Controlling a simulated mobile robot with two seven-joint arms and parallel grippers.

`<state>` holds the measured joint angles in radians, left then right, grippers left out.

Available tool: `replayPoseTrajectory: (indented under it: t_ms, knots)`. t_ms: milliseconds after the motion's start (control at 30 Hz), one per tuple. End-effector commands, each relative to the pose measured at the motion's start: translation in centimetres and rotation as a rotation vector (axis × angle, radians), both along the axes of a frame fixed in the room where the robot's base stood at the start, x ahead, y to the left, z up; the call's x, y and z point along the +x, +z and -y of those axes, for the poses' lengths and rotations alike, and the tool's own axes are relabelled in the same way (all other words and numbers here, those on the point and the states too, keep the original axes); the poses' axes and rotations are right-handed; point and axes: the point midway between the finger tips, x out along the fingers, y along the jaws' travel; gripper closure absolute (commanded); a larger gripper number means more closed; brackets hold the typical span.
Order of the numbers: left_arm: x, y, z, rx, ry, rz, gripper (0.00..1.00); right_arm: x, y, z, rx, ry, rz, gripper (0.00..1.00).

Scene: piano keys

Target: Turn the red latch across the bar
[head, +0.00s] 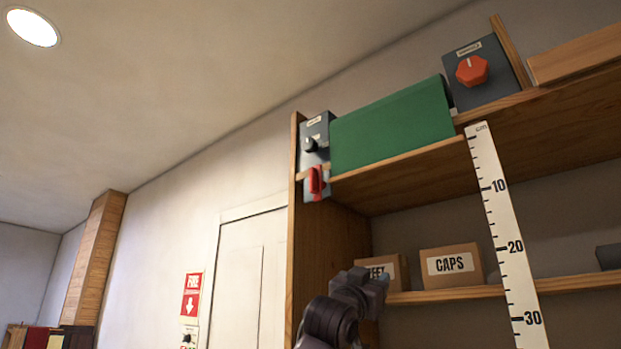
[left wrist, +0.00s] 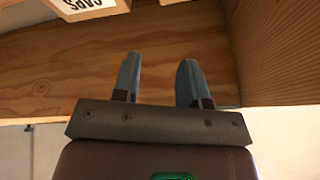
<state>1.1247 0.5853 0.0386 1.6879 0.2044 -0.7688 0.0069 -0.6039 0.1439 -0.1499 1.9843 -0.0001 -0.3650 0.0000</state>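The red latch (head: 316,182) is on a dark grey panel at the upper left end of the shelf unit. It stands roughly upright, near the end of a wooden bar (head: 313,170) at the shelf's front edge. My left gripper (head: 377,277) is well below and to the right of the latch, in front of the lower shelf. In the left wrist view, its two fingers (left wrist: 158,80) stand apart with nothing between them, facing a wooden panel. The latch is not in the left wrist view. My right gripper is in neither view.
A black knob (head: 310,144) sits above the latch. A green panel (head: 392,127) and a box with a red knob (head: 472,70) are to the right. A CAPS box (head: 452,263) and another box stand on the lower shelf. A ruler (head: 505,235) hangs in front.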

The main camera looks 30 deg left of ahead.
Motion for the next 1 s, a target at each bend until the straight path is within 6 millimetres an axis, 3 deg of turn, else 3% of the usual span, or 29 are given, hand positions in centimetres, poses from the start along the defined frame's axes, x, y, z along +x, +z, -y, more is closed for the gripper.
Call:
replayPoseTrajectory:
  t_ms: [33, 100, 300, 600, 667, 767, 1000]
  knots:
    - [-1.0, 3.0, -0.4, -0.011, 0.004, 0.019, 0.61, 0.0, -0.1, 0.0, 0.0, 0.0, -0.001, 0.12]
    - [-2.4, 6.6, -1.0, -0.029, 0.009, 0.032, 0.61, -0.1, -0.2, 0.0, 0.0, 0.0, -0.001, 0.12]
    - [-7.2, 15.7, -3.2, -0.095, 0.014, 0.037, 0.61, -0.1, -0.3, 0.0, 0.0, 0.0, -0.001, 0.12]
    - [-15.2, 24.8, -7.4, -0.219, -0.015, -0.066, 0.61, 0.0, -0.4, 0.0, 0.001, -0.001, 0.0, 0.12]
    - [-17.0, 25.8, -8.6, -0.252, -0.03, -0.128, 0.61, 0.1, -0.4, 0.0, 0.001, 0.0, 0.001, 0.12]
    - [-18.4, 25.8, -9.9, -0.288, -0.054, -0.252, 0.61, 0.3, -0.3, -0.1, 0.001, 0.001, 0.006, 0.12]
    - [-18.4, 23.2, -10.6, -0.31, -0.076, -0.47, 0.61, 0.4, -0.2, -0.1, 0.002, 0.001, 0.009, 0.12]
